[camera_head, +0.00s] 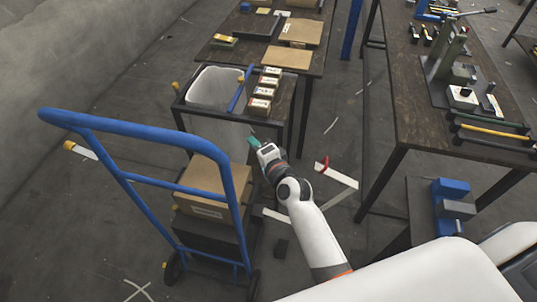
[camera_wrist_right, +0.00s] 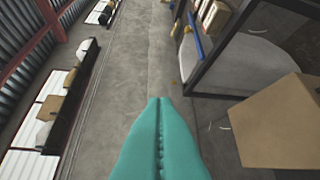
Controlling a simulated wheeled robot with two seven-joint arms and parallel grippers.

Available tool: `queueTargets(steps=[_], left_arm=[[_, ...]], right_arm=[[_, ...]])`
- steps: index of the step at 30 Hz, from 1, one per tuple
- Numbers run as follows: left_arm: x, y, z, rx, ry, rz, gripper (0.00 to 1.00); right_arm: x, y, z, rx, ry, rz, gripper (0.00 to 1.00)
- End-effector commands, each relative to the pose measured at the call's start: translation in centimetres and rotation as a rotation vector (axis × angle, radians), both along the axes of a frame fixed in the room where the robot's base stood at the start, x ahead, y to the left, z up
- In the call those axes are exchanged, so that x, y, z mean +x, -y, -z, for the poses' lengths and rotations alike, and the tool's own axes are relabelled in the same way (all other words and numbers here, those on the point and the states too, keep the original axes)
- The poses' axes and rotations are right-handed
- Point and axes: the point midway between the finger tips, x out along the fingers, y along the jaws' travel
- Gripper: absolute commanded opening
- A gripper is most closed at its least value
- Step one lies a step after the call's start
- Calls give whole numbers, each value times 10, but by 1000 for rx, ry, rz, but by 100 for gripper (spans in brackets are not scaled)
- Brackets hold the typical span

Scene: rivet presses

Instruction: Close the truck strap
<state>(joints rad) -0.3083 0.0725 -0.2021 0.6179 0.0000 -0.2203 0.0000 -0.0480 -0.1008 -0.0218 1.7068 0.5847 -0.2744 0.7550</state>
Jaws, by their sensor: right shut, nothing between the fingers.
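The blue hand truck (camera_head: 135,178) stands at the left in the head view. It carries a cardboard box (camera_head: 205,178) on top of a dark box (camera_head: 208,237). I cannot make out a strap for sure on it. My right gripper (camera_head: 254,142) is to the right of the truck and box, apart from them. Its teal fingers (camera_wrist_right: 158,103) are pressed together and empty in the wrist view. A cardboard box (camera_wrist_right: 282,122) shows at the right of that view, clear of the fingers. My left gripper is not in view.
A dark-framed stand with a pale bin (camera_head: 214,88) and small boxes (camera_head: 262,92) is just beyond my right gripper. A workbench (camera_head: 415,115) with a press (camera_head: 447,55) stands at the right. A red object (camera_head: 322,164) lies on the floor.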

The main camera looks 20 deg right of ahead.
Motion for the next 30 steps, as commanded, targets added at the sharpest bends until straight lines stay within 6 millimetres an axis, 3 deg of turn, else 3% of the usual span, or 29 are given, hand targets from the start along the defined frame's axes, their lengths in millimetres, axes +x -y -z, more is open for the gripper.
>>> queueTargets(steps=[6, 10, 21, 23, 26, 30], left_arm=[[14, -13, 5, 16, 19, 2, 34], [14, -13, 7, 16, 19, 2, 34], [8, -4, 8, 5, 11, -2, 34], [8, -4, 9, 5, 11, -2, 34], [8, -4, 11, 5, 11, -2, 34], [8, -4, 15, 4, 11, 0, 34]], right_arm=[[-36, 6, -9, -1, -2, 2, 0], [-52, 8, -14, 0, -2, 1, 0], [-61, 9, -14, -9, -10, -1, 0], [-62, 7, 0, -32, -31, -8, 0], [-67, 2, 45, -117, -103, -34, 0], [-91, -5, 144, -316, -256, -112, 0]])
